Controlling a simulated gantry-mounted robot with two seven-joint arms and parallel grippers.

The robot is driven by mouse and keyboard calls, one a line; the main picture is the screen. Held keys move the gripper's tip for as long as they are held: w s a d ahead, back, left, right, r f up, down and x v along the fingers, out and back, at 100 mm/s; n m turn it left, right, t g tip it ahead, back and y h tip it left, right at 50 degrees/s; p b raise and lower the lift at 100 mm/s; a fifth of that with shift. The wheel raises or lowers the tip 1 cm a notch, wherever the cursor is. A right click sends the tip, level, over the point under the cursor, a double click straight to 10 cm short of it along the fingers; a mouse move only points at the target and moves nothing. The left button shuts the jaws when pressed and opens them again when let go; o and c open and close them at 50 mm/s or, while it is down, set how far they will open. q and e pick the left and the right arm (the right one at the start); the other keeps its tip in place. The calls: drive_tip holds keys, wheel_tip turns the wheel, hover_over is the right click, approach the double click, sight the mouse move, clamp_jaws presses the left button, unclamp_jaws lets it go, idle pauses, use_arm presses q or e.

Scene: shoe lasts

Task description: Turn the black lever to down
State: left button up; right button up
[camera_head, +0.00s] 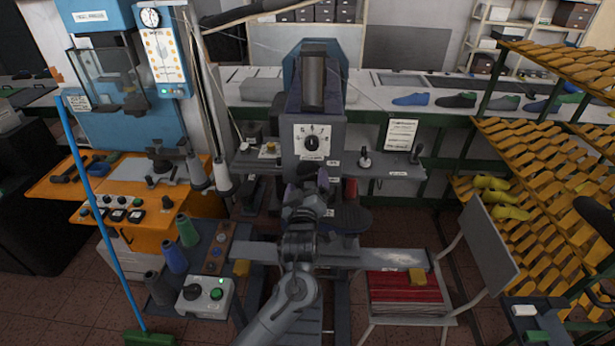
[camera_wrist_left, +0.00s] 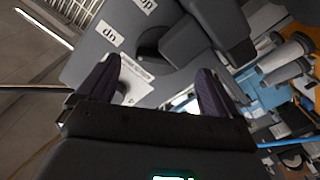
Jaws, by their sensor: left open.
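My left gripper (camera_head: 307,182) is in front of the grey machine, below its white dial plate. In the left wrist view the gripper (camera_wrist_left: 154,75) is open, with its two dark fingers apart and nothing held between them. Beyond the fingers is a grey panel (camera_wrist_left: 85,65) with small white labels reading "up" (camera_wrist_left: 108,33) and "dn" (camera_wrist_left: 145,5). A dark, thick lever-like part (camera_wrist_left: 205,35) stands out beside the labels, past the right finger, apart from it as far as I can tell. In the head view my arm and gripper hide this area. My right gripper is not in view.
The grey machine (camera_head: 312,100) carries a dial (camera_head: 311,142). Side shelves hold a small joystick (camera_head: 365,160) and a dark handle (camera_head: 416,154). A chair (camera_head: 480,250) and yellow shoe lasts (camera_head: 500,190) stand right. An orange bench (camera_head: 60,185) and blue broom (camera_head: 90,200) stand left.

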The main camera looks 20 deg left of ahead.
sight(307, 176)
use_arm(q)
drive_tip(key=shift+x, duration=1.5)
drive_tip(key=shift+c, duration=0.2)
drive_tip(key=c, duration=1)
